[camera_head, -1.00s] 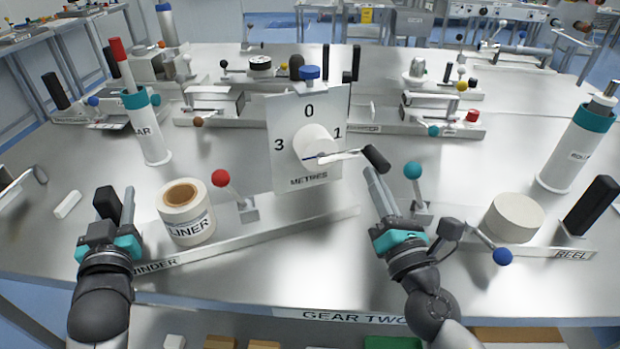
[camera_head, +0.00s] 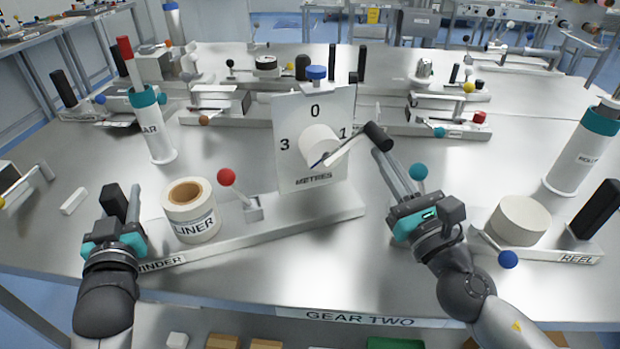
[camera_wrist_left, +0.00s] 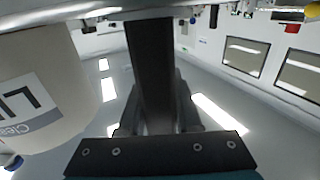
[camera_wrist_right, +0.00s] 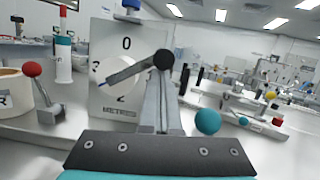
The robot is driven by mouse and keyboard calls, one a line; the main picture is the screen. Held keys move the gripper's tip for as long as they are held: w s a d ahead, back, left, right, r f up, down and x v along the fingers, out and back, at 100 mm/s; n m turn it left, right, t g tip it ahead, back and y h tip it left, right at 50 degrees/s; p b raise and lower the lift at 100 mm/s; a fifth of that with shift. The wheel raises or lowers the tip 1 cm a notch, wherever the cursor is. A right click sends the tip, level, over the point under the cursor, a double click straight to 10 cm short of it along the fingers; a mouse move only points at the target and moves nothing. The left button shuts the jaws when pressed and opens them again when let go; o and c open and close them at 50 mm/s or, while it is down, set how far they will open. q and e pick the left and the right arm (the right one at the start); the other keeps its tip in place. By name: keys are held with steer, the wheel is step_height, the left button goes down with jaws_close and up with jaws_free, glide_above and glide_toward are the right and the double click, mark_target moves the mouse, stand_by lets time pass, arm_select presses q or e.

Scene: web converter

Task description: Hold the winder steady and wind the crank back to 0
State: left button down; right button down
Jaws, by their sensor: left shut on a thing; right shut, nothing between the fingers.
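The winder (camera_head: 240,227) lies on the table, with a white dial plate (camera_head: 290,108) marked 0 on top, 1 right and 3 left. A 2 shows below in the right wrist view. The crank arm (camera_head: 345,150) points up and right from the white hub (camera_head: 316,142), its black knob (camera_head: 377,136) near the 1. My left gripper (camera_head: 126,208) is shut on the winder's black upright handle (camera_head: 113,201), which fills the middle of the left wrist view (camera_wrist_left: 152,65). My right gripper (camera_head: 384,158) is shut and empty, fingertips just below the knob; contact is unclear.
A white liner roll (camera_head: 191,222) and a red-ball lever (camera_head: 227,177) stand on the winder. A teal-ball lever (camera_head: 418,172) is close to my right gripper. The reel unit (camera_head: 550,248), with a blue-ball lever (camera_head: 508,259), is at right. Other fixtures stand behind.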

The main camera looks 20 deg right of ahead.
steer(key=r+n, duration=0.1)
steer(key=n, duration=0.1)
steer(key=a+r+n+y, duration=0.1)
steer(key=n, duration=0.1)
steer(key=shift+s+a+r+n+g+y, duration=0.1)
steer(key=shift+a+r+n+g+y, duration=0.4)
steer(key=shift+a+r+n, duration=1.15)
steer(key=shift+a+f, duration=0.1)
steer(key=shift+a, duration=0.05)
